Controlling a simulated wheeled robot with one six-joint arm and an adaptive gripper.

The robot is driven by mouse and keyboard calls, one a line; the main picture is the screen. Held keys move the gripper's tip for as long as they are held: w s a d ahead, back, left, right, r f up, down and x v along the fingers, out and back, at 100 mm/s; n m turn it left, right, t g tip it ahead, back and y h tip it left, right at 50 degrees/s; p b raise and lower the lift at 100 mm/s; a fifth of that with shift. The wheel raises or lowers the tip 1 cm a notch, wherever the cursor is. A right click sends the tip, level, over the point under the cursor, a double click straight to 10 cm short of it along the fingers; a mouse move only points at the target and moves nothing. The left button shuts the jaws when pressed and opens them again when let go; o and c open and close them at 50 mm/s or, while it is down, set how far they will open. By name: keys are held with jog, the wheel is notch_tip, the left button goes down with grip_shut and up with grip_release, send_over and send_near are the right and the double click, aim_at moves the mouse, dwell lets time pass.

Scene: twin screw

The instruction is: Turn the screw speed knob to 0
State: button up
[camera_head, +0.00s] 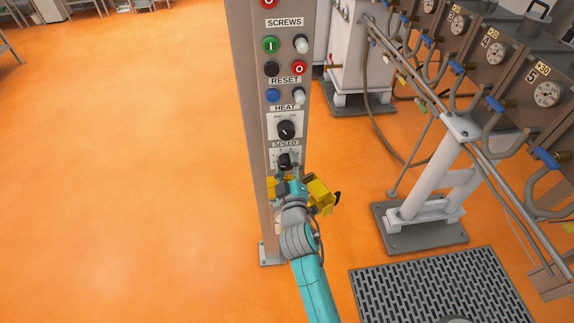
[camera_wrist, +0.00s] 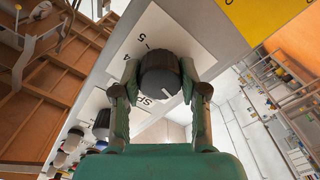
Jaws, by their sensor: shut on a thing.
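The screw speed knob (camera_head: 285,160) is a black knob on a white dial plate under the SPEED label on the grey post. In the wrist view the knob (camera_wrist: 160,74) shows a white pointer line near the lower middle of its face. The numbers 4 and 5 are readable on its dial plate (camera_wrist: 200,56); the other marks are hidden or too small. My gripper (camera_wrist: 160,84) has one finger on each side of the knob and is shut on it. In the head view my gripper (camera_head: 287,172) reaches the knob from below and partly covers the dial.
The heat knob (camera_head: 286,130) sits just above on the post (camera_head: 245,120), with several buttons higher up. A yellow box (camera_head: 320,194) is close beside my wrist, below the dial. Pipes and gauges (camera_head: 546,93) stand at right. Open orange floor (camera_head: 120,180) lies at left.

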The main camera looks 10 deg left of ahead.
jog(key=n, duration=0.3)
jog(key=shift+n, duration=2.2)
jog(key=o, duration=1.1)
jog(key=shift+o, duration=0.2)
jog(key=v, duration=1.2)
